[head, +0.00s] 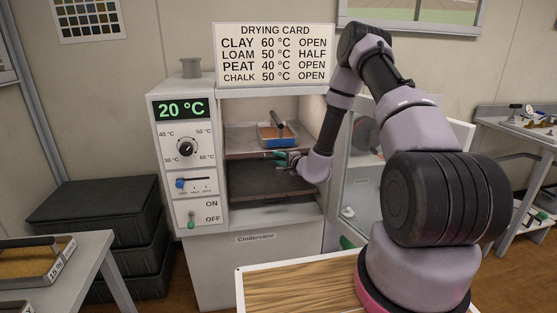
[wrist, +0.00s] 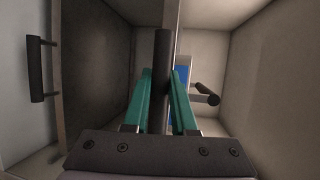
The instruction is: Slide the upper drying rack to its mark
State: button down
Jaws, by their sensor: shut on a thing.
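The upper drying rack (head: 241,142) is a flat grey shelf inside the open drying cabinet. My gripper (head: 287,158) with teal fingers is at the rack's front edge. In the wrist view my gripper (wrist: 161,97) is shut on a dark bar (wrist: 162,58), which looks like the rack's front handle. The rack's mark cannot be made out.
A lower dark rack (head: 252,182) lies beneath; a dark handle (wrist: 36,70) shows at left in the wrist view. The cabinet door (head: 358,190) stands open to the right. The control panel (head: 187,165) reads 20 °C. A drying card (head: 275,54) stands on top.

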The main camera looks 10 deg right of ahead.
jog(key=w, duration=0.3)
jog(key=shift+w+r, duration=0.15)
jog(key=shift+w, duration=0.15)
jog(key=c, duration=0.7)
grip_release()
jog(key=shift+w, duration=0.1)
jog(key=shift+c, duration=0.2)
jog(key=v, duration=1)
jog(key=shift+s+d, duration=0.2)
jog(key=shift+s, duration=0.15)
jog(key=shift+r, duration=0.1)
